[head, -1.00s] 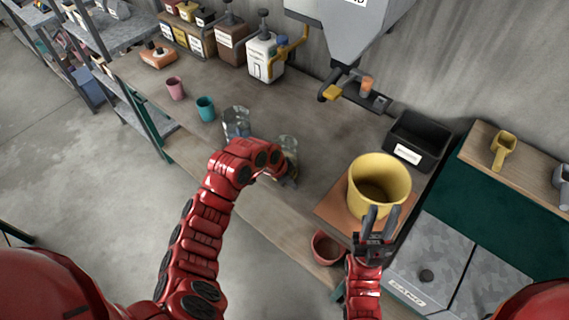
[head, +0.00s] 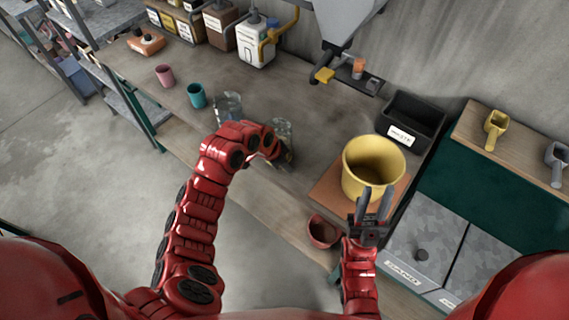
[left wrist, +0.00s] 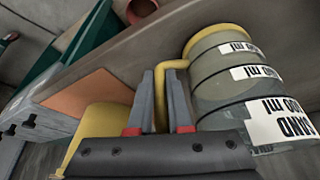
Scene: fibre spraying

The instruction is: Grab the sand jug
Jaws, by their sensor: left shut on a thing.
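In the left wrist view the sand jug (left wrist: 215,85) fills the right side, with a yellow rim, a yellow handle and white labels reading "SAND" and "ml", upside down in that view. My left gripper (left wrist: 158,78) has its two fingers closed around the handle. In the head view its fingers are mostly hidden by the wrist. My right gripper (head: 375,193) has its fingers apart, empty, in front of the yellow bucket (head: 373,168).
Teal (head: 197,96) and pink (head: 165,75) cups stand farther left. A black bin (head: 412,121) is behind the bucket. A reddish bowl (head: 323,231) sits at the bench front. A grey hopper (head: 345,18) hangs above.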

